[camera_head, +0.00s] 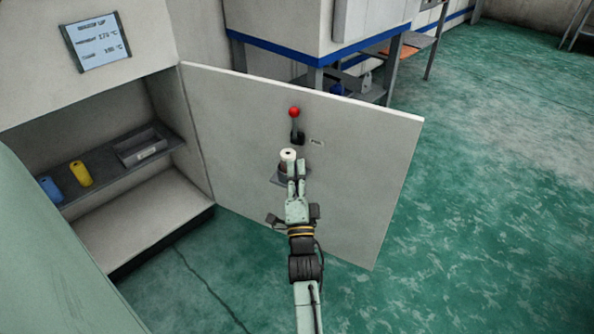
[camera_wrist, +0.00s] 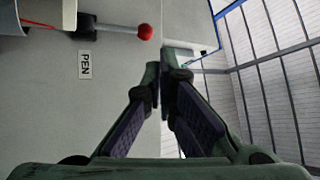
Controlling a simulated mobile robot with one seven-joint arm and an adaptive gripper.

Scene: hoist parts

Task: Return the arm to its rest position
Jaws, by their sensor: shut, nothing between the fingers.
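My arm reaches up from the bottom of the head view toward an open grey cabinet door (camera_head: 365,165). My gripper (camera_head: 296,166) is in front of the door panel, shut and empty. Its fingertips also meet near the middle of the wrist view (camera_wrist: 162,75). A lever with a red ball knob (camera_head: 294,112) is on the door above the gripper. The knob shows left of the fingertips in the wrist view (camera_wrist: 145,32), apart from them. A white spool-like cylinder (camera_head: 288,156) stands on a small door bracket, partly hidden by my gripper.
The cabinet's inner shelf (camera_head: 110,165) holds a blue cylinder (camera_head: 51,189), a yellow cylinder (camera_head: 80,173) and a grey tray (camera_head: 140,148). A sign (camera_head: 97,40) is above. A workbench (camera_head: 400,45) stands behind the door. The green floor (camera_head: 480,220) at right is clear.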

